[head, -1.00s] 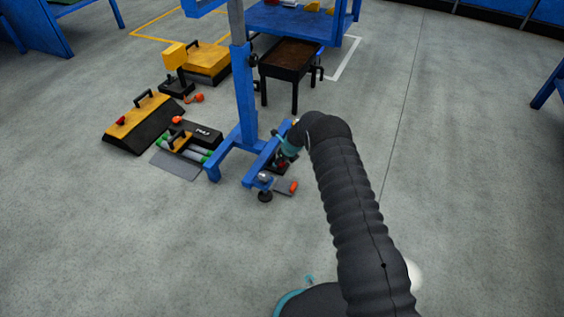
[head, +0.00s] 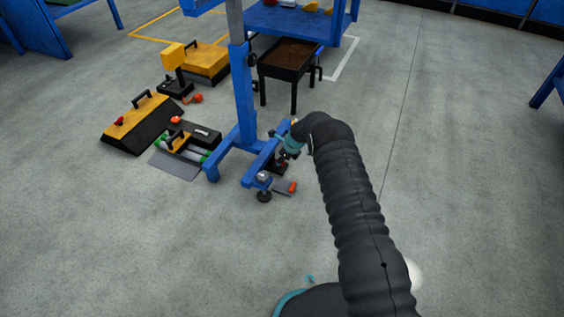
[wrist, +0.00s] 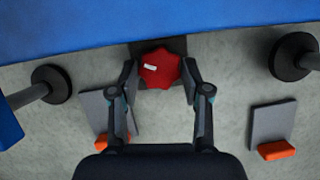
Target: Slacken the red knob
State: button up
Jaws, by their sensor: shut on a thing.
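The red knob (wrist: 160,69) is a lobed knob with a small white mark on its face, seen in the wrist view in front of a dark block. My gripper (wrist: 160,75) has one finger on each side of it and is shut on it. In the head view my gripper (head: 283,158) is low beside the blue stand's foot, and the knob is mostly hidden there by my wrist.
The blue stand (head: 246,95) rises to the left of my arm. Its foot has a round levelling pad (head: 264,196), with a grey pedal plate with an orange end (head: 292,187) beside it. Yellow-and-black equipment (head: 139,122) lies at left.

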jog(key=n, duration=0.2)
jog(key=n+g, duration=0.1)
jog(key=n, duration=0.1)
jog(key=shift+w+a+f+y, duration=0.1)
jog(key=shift+a+f+y, duration=0.1)
jog(key=shift+y, duration=0.1)
jog(key=shift+n+g, duration=0.6)
jog(key=shift+n, duration=0.5)
jog(key=o, duration=1.2)
jog(key=shift+a, duration=0.2)
jog(key=shift+d+r, duration=0.1)
jog(key=shift+w+d, duration=0.1)
jog(key=shift+d, duration=0.15)
jog(key=shift+r, duration=0.1)
jog(key=v, duration=1.1)
jog(key=shift+d+r, duration=0.1)
jog(key=shift+r, duration=0.3)
